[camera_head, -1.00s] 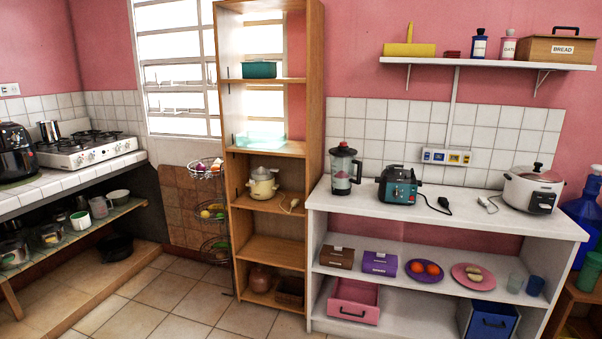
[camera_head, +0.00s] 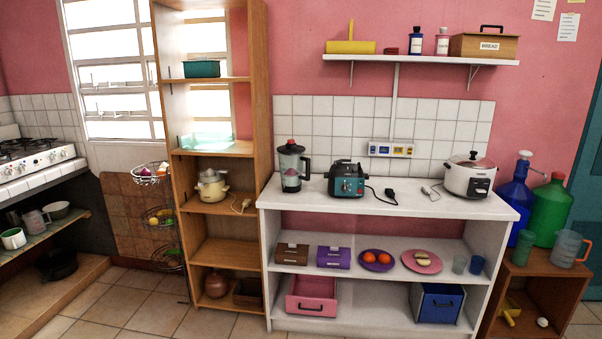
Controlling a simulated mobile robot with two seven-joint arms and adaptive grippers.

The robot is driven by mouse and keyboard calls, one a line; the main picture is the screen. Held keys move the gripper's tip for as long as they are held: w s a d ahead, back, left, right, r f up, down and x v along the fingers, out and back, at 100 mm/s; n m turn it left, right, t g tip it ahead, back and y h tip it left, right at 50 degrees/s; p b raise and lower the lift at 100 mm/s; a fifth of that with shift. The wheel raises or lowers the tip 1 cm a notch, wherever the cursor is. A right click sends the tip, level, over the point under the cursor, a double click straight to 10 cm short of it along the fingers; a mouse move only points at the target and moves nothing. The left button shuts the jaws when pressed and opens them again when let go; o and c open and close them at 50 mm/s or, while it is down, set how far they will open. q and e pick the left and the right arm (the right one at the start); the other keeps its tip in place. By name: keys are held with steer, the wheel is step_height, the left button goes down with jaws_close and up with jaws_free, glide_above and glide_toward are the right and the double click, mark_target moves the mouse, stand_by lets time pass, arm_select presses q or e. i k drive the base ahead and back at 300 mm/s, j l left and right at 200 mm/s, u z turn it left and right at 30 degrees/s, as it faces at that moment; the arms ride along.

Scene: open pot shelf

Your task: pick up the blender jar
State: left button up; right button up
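Neither of my grippers is in view.
A rice cooker (camera_head: 469,178) stands on the counter's right part, with a loose plug near it. The tall open wooden shelf (camera_head: 262,100) rises directly left of the counter. A wall shelf (camera_head: 420,60) hangs above. Floor shows in front at the left.

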mark_target(291, 164)
steer(key=i+l+u, duration=0.1)
steer(key=i, duration=0.8)
